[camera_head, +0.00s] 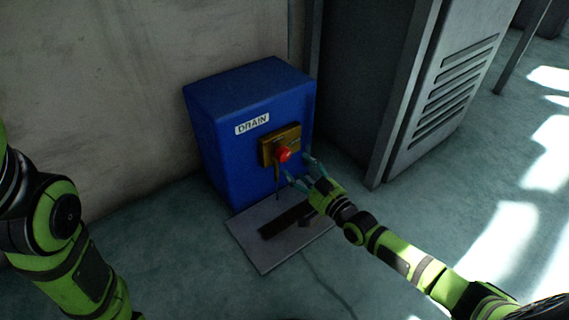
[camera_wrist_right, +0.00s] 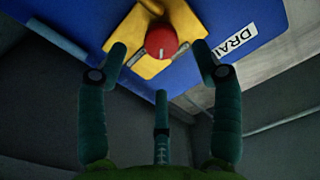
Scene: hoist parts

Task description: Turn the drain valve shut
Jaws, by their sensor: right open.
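A blue box (camera_head: 222,155) with a white DRAIN label (camera_head: 252,124) stands against the wall. On its front is a yellow-brown plate (camera_head: 290,135) with a red round knob (camera_head: 283,154). My right gripper (camera_head: 298,169) is open just in front of the knob, a little to its lower right. In the right wrist view the red knob (camera_wrist_right: 161,42) lies between the spread fingertips (camera_wrist_right: 160,60), with no clear contact. The yellow plate (camera_wrist_right: 126,33) is behind it. My left arm shows at the left edge of the head view; its gripper is out of frame.
A grey floor plate (camera_head: 252,246) with a dark slot lies below the box front. A grey louvred cabinet (camera_head: 405,125) stands close on the right of the box. The floor (camera_head: 400,220) in front is clear.

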